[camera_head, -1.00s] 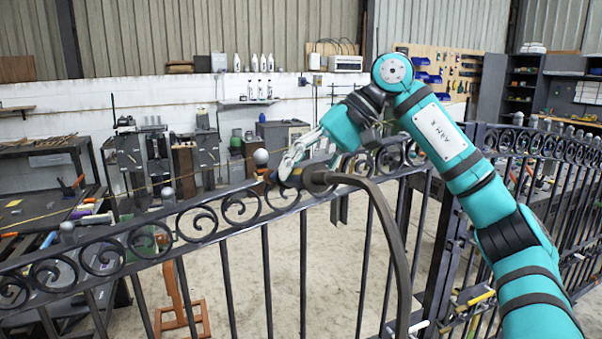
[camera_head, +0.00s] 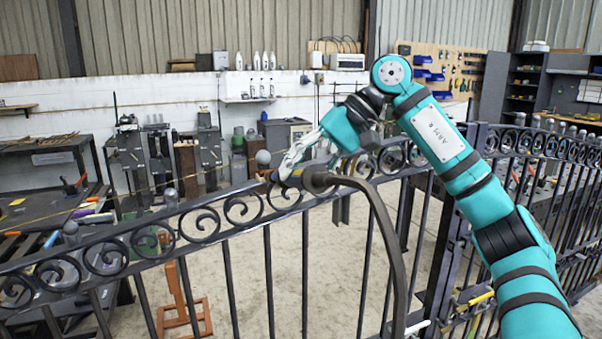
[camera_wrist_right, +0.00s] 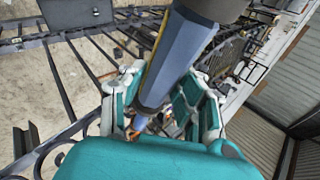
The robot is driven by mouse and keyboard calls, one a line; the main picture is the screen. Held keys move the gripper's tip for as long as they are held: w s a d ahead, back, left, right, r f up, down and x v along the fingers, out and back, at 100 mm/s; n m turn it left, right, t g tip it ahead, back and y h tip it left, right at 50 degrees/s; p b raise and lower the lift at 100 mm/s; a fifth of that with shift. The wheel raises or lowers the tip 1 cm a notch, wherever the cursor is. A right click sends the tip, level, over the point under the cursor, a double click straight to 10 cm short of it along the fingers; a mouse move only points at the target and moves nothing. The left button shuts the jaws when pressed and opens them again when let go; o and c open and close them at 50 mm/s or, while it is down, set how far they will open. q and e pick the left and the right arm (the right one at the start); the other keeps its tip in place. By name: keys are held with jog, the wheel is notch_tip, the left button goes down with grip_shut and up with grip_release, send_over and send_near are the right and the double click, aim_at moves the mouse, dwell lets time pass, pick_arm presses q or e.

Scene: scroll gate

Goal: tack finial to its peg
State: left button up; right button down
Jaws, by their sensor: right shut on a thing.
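A grey ball finial (camera_head: 263,158) stands upright on the top rail of the dark scrollwork gate (camera_head: 240,209). Its peg and the joint beneath it are too small to tell apart. My right gripper (camera_head: 290,165) is just right of the finial, shut on a welding torch (camera_head: 317,180). The torch's narrow end points left toward the finial's base; I cannot tell whether it touches. In the right wrist view the torch's grey-blue body (camera_wrist_right: 182,62) lies between the fingers (camera_wrist_right: 160,108). The finial cannot be made out there. My left gripper is not in view.
The torch's thick dark cable (camera_head: 393,250) arches down in front of the gate bars. More ball finials (camera_head: 170,197) stand along the rail to the left. A workbench (camera_head: 45,158) and tool stands are behind the gate. The floor behind the bars is mostly clear.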

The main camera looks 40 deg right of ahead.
aim_at(323, 174)
jog(key=shift+w, duration=0.35)
jog(key=shift+w+d+f+p, duration=0.1)
jog(key=shift+w+p, duration=0.2)
dwell(0.5)
dwell(0.5)
jog(key=shift+s+a+r+b, duration=0.15)
jog(key=shift+s+r+b, duration=0.1)
jog(key=shift+s, duration=0.5)
jog(key=shift+s+a+r+b, duration=0.1)
jog(key=shift+s+a+r, duration=0.1)
jog(key=shift+s, duration=0.6)
jog(key=shift+s+a+r+b, duration=0.15)
jog(key=shift+s+r+b, duration=0.1)
jog(key=shift+s, duration=0.5)
jog(key=shift+s+a+r, duration=0.2)
jog(key=shift+s+r, duration=0.05)
jog(key=shift+s, duration=0.55)
jog(key=shift+s+a+r, duration=0.15)
jog(key=shift+s+r, duration=0.1)
jog(key=shift+s, duration=0.55)
jog(key=shift+s+a+r, duration=0.2)
jog(key=shift+s+r, duration=0.05)
jog(key=shift+s, duration=0.55)
